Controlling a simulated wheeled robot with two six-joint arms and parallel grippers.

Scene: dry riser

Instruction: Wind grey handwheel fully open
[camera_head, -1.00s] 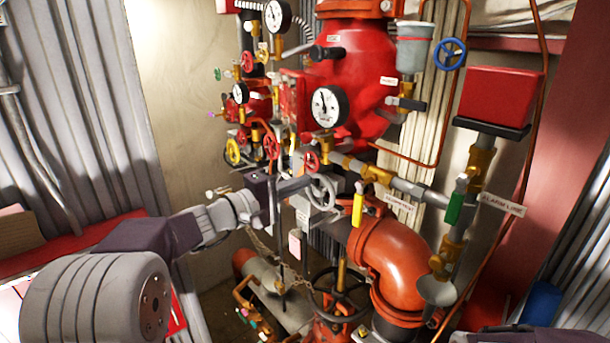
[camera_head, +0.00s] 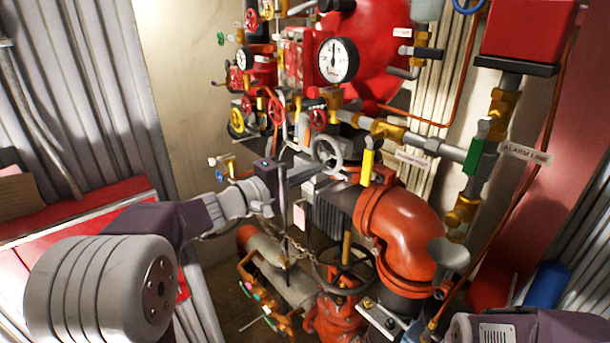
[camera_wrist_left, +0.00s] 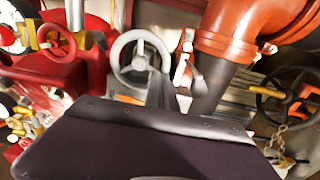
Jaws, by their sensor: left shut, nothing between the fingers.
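The grey handwheel (camera_head: 327,152) is a small spoked ring on the valve assembly, left of a yellow lever. It also shows in the left wrist view (camera_wrist_left: 140,37), upper middle, with its rim and spokes clear. My left gripper (camera_head: 311,171) comes in from the left, shut and empty, its tips close to the wheel's lower left rim. I cannot tell whether they touch it. In the left wrist view the dark gripper housing fills the bottom and mostly hides the fingers. My right gripper is out of view.
A yellow lever (camera_head: 367,167) and a thick orange pipe elbow (camera_head: 405,235) stand just right of the wheel. A small red handwheel (camera_head: 318,119) is above it. A larger dark handwheel (camera_head: 342,273) is below. Open space lies left of the valves.

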